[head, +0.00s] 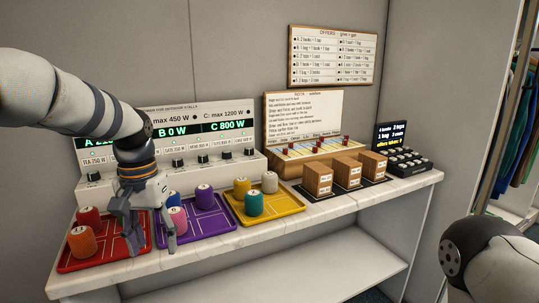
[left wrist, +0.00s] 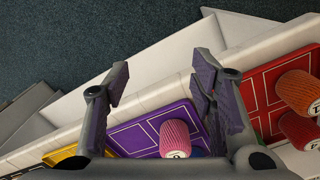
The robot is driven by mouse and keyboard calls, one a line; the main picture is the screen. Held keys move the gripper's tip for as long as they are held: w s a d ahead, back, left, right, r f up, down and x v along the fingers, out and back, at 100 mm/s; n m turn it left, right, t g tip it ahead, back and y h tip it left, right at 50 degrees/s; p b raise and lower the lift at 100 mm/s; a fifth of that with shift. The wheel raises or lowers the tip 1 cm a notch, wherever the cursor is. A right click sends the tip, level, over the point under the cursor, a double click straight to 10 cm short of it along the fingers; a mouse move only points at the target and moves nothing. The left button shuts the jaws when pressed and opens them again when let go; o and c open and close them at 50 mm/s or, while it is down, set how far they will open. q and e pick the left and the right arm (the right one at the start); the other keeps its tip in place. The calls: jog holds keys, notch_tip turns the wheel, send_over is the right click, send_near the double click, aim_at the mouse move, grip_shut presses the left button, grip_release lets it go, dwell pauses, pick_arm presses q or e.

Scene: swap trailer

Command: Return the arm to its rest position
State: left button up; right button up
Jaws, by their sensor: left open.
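My left gripper (head: 150,232) is open and empty, pointing down over the trays in front of the panel. In the left wrist view, its spread fingers (left wrist: 160,84) hold nothing.
A red tray (head: 100,262), a purple tray (head: 200,237) and a yellow tray (head: 285,219) hold coloured spools. Brown boxes (head: 347,171), a wooden rack (head: 302,160) and a black keypad device (head: 405,160) stand further right. The counter's front edge (head: 250,243) is clear.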

pick_arm(q)
jog(key=s+d+f, duration=0.1)
jog(key=s+f, duration=0.6)
jog(key=f, duration=0.5)
jog(key=s+f, duration=0.8)
jog(key=f, duration=0.5)
jog(key=s+f, duration=0.2)
jog(key=s, duration=1)
jog(key=s+f+n+g, duration=0.1)
jog(key=s+f, duration=0.1)
jog(key=s, duration=1.1)
jog(key=shift+s+a, duration=0.15)
jog(key=shift+a, duration=0.3)
